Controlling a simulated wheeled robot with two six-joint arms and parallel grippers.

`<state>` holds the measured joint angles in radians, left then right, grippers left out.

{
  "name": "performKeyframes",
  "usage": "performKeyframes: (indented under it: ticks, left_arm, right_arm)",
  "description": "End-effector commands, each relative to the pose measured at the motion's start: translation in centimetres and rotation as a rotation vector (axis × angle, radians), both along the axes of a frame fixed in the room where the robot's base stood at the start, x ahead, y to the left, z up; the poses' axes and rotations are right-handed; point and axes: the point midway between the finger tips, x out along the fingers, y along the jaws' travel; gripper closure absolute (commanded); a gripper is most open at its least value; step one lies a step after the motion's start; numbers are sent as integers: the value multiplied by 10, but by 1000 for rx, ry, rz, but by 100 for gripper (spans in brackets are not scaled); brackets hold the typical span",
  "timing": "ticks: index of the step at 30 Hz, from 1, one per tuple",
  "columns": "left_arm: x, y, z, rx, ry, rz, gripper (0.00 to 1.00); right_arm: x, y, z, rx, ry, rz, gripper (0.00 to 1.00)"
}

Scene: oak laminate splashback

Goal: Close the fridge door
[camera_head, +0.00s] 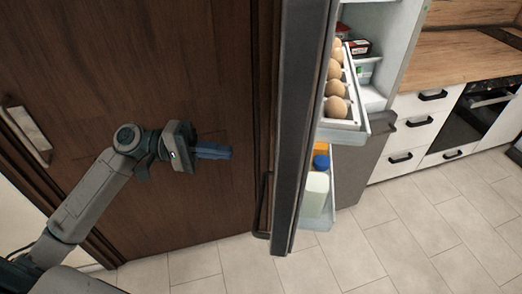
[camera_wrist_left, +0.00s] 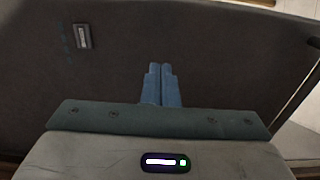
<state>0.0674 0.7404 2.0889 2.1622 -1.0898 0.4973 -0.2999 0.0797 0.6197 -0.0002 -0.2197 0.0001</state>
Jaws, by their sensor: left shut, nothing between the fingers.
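The fridge door (camera_head: 303,130) stands open and shows nearly edge-on in the head view, with its dark outer face to the left and its shelves to the right. A dark handle (camera_head: 262,208) sits low on its outer side. The fridge interior (camera_head: 395,35) is partly visible behind the door. My left gripper (camera_head: 228,152) is shut and empty, left of the door's outer face and apart from it in the head view. In the left wrist view, its blue fingers (camera_wrist_left: 161,85) point at a broad dark grey surface (camera_wrist_left: 220,60), apparently the door. My right gripper is out of view.
Door shelves hold eggs (camera_head: 336,107) and a white bottle (camera_head: 316,193). A dark wooden cabinet (camera_head: 130,70) with a metal handle (camera_head: 28,135) stands left. White drawers (camera_head: 410,130) and an oven (camera_head: 480,112) stand right. The tiled floor (camera_head: 400,235) is clear.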

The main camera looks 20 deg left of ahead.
Motion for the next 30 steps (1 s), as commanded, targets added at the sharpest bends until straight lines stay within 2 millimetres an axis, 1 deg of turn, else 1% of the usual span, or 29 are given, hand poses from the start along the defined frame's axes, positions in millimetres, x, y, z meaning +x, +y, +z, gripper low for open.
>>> performKeyframes:
  ticks: [1,21,27,30]
  left_arm:
    - [1,-6,3,-5,-2,-2,100]
    - [12,-74,3,-4,1,0,100]
    - [13,-85,1,-2,1,-1,100]
    - [14,-87,0,0,0,-1,100]
  right_arm:
    - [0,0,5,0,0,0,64]
    - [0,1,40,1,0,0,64]
    - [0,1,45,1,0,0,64]
    - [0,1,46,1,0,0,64]
